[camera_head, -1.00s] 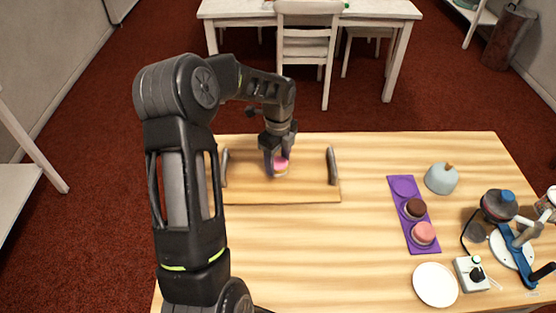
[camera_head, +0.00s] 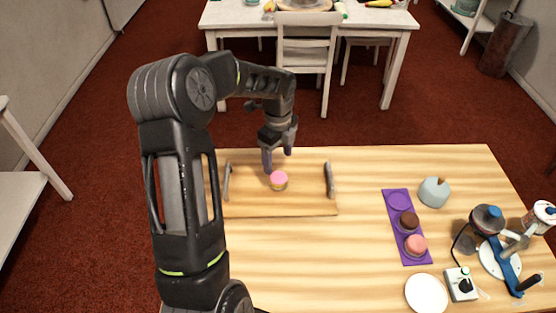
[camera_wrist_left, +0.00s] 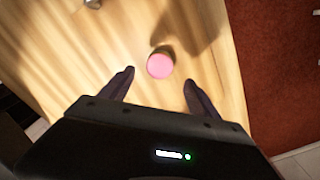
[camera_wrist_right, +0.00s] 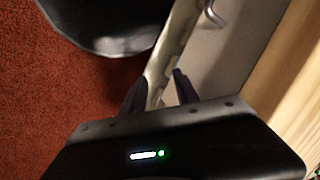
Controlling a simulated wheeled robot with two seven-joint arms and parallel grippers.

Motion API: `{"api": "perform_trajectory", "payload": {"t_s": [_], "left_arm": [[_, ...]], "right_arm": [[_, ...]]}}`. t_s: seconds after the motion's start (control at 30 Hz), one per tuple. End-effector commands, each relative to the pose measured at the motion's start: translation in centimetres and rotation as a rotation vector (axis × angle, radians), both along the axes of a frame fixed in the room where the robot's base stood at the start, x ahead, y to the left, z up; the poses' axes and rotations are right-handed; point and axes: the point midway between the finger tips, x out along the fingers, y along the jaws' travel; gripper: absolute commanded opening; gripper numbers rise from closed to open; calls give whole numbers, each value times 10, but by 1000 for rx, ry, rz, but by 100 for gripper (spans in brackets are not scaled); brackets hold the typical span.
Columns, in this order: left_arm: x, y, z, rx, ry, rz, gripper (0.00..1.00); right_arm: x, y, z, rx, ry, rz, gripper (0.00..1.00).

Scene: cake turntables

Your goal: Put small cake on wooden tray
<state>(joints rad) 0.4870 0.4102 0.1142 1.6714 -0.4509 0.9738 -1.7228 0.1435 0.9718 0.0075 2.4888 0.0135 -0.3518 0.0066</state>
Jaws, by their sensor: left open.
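A small cake with a pink top (camera_head: 279,180) stands upright on the wooden tray (camera_head: 310,207), near its middle. It also shows in the left wrist view as a pink disc (camera_wrist_left: 160,66), beyond the fingertips. My left gripper (camera_head: 278,160) is open and empty, just above and behind the cake, apart from it. The tray has two grey handles, one at each side. My right gripper (camera_wrist_right: 160,80) shows only in the right wrist view. Its fingers are apart, with no held object visible between them.
A purple mat (camera_head: 413,258) at the right holds a brown-topped cake (camera_head: 408,222) and a pink one (camera_head: 415,245). A blue-grey dome (camera_head: 434,192), white plate (camera_head: 426,295) and turntable device (camera_head: 500,258) stand nearby. The table between tray and mat is clear.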

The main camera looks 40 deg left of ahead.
Motion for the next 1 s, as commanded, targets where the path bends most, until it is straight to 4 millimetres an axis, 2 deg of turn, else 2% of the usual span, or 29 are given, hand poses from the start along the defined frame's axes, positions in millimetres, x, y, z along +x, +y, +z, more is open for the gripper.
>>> {"api": "perform_trajectory", "payload": {"t_s": [0.03, 0.23, 1.0], "left_arm": [[0, 0, 19, 1, -1, 0, 71], [0, 0, 41, 1, 1, -1, 71], [0, 0, 42, 0, 1, -1, 71]], "right_arm": [[0, -1, 15, -2, 3, 0, 36], [-1, -3, 28, -6, 12, -1, 36], [-1, -4, 28, -7, 12, -1, 36]]}}
